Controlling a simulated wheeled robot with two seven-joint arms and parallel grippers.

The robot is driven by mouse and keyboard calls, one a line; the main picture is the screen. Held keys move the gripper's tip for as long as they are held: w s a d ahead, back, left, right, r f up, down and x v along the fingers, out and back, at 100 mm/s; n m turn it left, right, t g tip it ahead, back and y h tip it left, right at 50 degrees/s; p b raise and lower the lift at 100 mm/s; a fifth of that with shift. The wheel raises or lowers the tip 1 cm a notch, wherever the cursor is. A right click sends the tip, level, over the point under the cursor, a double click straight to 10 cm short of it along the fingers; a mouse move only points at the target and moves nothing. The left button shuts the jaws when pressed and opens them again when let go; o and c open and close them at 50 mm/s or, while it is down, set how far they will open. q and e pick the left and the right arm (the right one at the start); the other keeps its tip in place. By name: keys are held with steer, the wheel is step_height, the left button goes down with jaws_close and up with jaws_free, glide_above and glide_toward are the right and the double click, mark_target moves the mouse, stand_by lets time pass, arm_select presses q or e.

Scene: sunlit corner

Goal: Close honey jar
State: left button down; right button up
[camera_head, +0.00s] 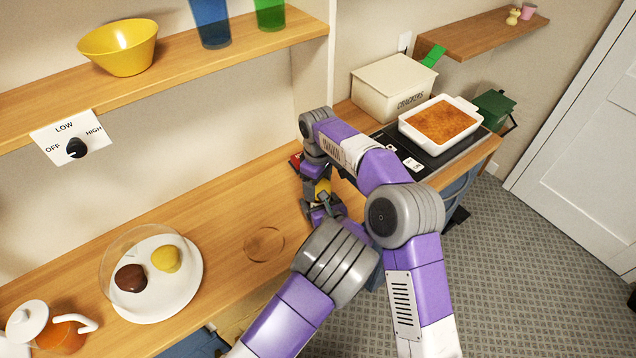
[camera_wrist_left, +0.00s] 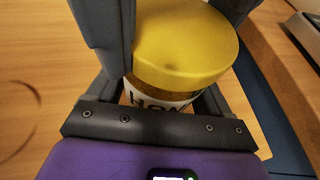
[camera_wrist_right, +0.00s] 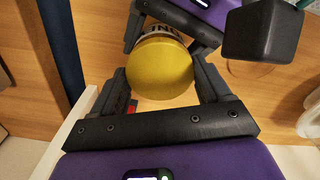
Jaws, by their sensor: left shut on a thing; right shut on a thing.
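The honey jar (camera_head: 323,187) is small and partly hidden between my grippers in the head view. The left wrist view shows its pale label (camera_wrist_left: 150,98) and its wide yellow lid (camera_wrist_left: 185,45) on top. My left gripper (camera_head: 322,211) is shut around the jar body below the lid. My right gripper (camera_head: 314,172) is shut on the yellow lid, with a finger on each side of it in the right wrist view (camera_wrist_right: 160,72). The lid sits over the jar mouth; I cannot tell how tightly it is screwed on.
A cracker box (camera_head: 392,88) and a white baking dish (camera_head: 440,121) on a dark hob (camera_head: 421,155) stand to the right. A red item (camera_head: 296,160) lies beside the grippers. A plate (camera_head: 185,288) and teapot (camera_head: 52,330) are at the left. Counter between is mostly clear.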

steer(key=o, duration=1.1)
steer(key=shift+r, duration=2.25)
step_height(320, 180, up, 3)
steer(key=m, duration=0.4)
